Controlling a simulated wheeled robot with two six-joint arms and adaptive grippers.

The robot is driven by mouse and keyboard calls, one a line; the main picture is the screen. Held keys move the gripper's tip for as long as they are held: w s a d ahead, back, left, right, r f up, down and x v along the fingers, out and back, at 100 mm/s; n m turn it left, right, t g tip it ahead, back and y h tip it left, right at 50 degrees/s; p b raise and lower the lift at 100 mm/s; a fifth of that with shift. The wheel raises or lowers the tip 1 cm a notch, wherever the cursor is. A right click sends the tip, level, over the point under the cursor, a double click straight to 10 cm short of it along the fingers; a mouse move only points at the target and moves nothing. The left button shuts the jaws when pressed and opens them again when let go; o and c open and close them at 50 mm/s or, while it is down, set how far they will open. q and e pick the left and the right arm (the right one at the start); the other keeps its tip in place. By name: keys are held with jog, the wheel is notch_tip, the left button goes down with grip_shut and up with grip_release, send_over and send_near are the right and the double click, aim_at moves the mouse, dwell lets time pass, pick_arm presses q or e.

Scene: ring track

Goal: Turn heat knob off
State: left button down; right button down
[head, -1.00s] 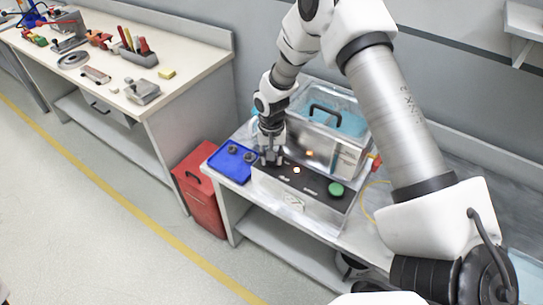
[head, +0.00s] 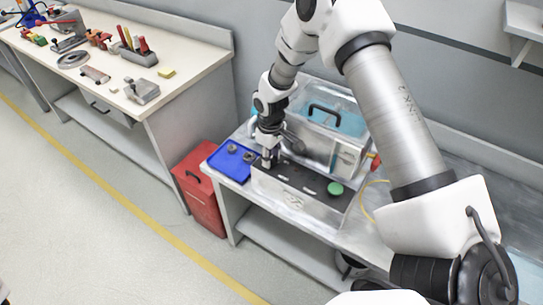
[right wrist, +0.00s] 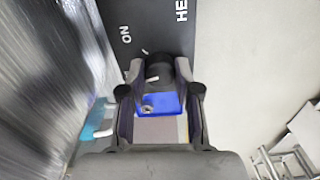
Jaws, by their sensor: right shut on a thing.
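The heat knob (right wrist: 159,72) is a dark round knob on the black control panel (right wrist: 148,25), between my right fingers in the right wrist view. White lettering reads "ON" and the start of "HE" beside it. My right gripper (head: 267,162) is shut on the knob at the left end of the panel (head: 310,183) in the head view, where the gripper hides the knob. The gripper also shows in the right wrist view (right wrist: 158,80). No glowing light shows on the panel now. My left gripper is not in view.
A green button (head: 335,188) is on the panel's right end. Behind stands a clear tank (head: 350,126) with a black handle. A blue tray (head: 228,172) with small dark parts lies left of the panel. A red case (head: 200,190) stands beside the bench.

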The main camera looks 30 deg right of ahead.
jog(key=shift+f+n, duration=0.15)
jog(key=shift+n, duration=0.75)
jog(key=c, duration=1)
grip_release()
jog(key=shift+c, duration=0.2)
jog(key=shift+o, duration=1.1)
jog(key=shift+w+a, duration=0.1)
jog(key=shift+w, duration=0.1)
notch_tip(320, 180, up, 12)
